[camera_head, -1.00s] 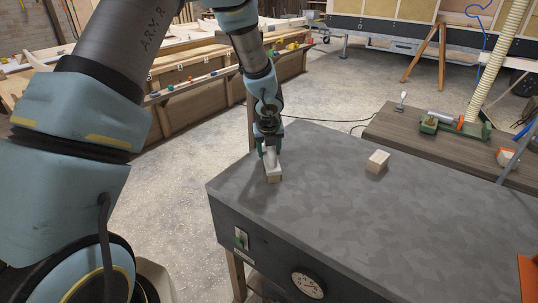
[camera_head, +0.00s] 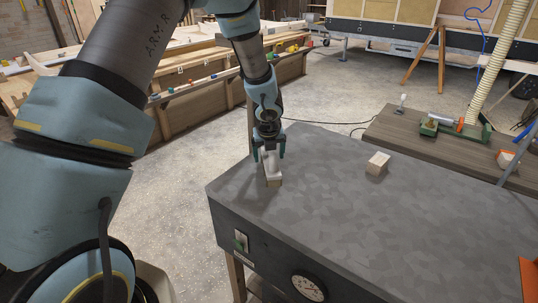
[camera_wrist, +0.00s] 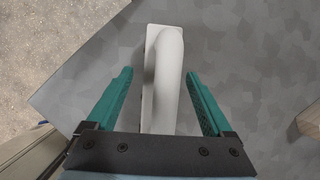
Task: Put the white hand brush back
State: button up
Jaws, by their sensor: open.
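The white hand brush (camera_head: 273,171) lies on the dark grey tabletop (camera_head: 330,205), close to its left edge. In the wrist view the white brush (camera_wrist: 164,75) shows its rounded handle from above, running lengthwise between the fingers. My gripper (camera_head: 269,157) is directly over the brush. In the wrist view my gripper (camera_wrist: 160,85) is open, with one green finger on each side of the handle and a visible gap on both sides. The near end of the brush is hidden by the gripper body.
A brown table (camera_head: 415,135) behind holds a green and orange tool (camera_head: 455,127) and a small white-handled item (camera_head: 402,102). The grey tabletop's middle is clear.

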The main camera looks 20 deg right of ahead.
jog(key=p+v, duration=0.1)
jog(key=v, duration=1.1)
jog(key=shift+r, duration=0.1)
jog(key=a+r+n+g+y, duration=0.1)
jog(key=a+r+n+y, duration=0.15)
jog(key=a+n, duration=1.8)
jog(key=s+a+n, duration=0.4)
jog(key=a+n, duration=0.3)
jog(key=n, duration=0.1)
jog(key=s+a+r+n+g, duration=0.1)
jog(key=s+a+n, duration=0.2)
jog(key=a+n, duration=0.4)
jog(key=shift+s+r+n+g+h, duration=0.25)
jog(key=shift+s+n+g+h, duration=0.1)
jog(key=shift+n, duration=0.9)
jog(key=shift+a, duration=0.15)
jog(key=shift+c, duration=0.3)
